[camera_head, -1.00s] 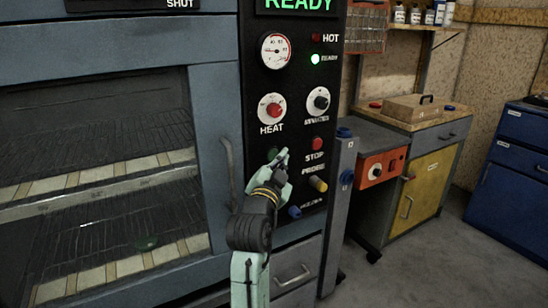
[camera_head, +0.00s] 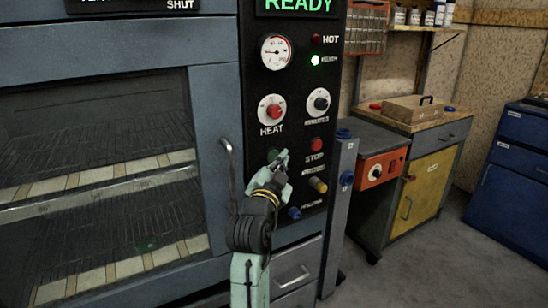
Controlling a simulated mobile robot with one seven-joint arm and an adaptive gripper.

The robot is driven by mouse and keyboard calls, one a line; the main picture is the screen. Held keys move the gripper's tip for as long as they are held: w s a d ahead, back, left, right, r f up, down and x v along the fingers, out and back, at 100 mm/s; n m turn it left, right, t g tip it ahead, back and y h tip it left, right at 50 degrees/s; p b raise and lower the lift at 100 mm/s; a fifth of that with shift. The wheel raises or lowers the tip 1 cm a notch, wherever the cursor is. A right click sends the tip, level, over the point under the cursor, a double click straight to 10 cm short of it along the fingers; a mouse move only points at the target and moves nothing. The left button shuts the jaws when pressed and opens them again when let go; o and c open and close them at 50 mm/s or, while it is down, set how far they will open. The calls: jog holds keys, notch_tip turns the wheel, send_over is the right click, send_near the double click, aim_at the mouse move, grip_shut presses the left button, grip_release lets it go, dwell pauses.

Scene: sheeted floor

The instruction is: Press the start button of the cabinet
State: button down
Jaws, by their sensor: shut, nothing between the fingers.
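The cabinet (camera_head: 216,120) is a grey-blue oven-like unit with a black control panel (camera_head: 257,95) on its right side. A green button (camera_head: 272,154) sits low on the panel, left of the red STOP button (camera_head: 316,144). My gripper (camera_head: 283,157) is shut and empty, in front of the panel just right of the green button. It partly covers that area, so any label under the green button is hidden. I cannot tell whether the fingertips touch the panel. The display (camera_head: 298,5) reads READY in green.
The panel also carries a gauge (camera_head: 276,52), a red HEAT knob (camera_head: 271,112), a black knob (camera_head: 318,102), a tan knob (camera_head: 318,185) and a blue knob (camera_head: 294,213). A door handle (camera_head: 229,170) stands out left of my arm. A workbench (camera_head: 400,130) is at the right.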

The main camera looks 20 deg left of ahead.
jog(key=shift+a, duration=0.1)
dwell(0.3)
jog(key=shift+w+a, duration=0.25)
jog(key=shift+w+a+b, duration=0.25)
jog(key=shift+a+b, duration=0.05)
jog(key=shift+b, duration=0.1)
dwell(0.6)
dwell(0.4)
jog(key=shift+s+d, duration=0.55)
jog(key=shift+d, duration=0.05)
jog(key=shift+d, duration=0.1)
jog(key=s+d, duration=0.1)
jog(key=d, duration=0.1)
jog(key=s+d, duration=0.1)
jog(key=s, duration=0.1)
jog(key=shift+d, duration=0.4)
dwell(0.5)
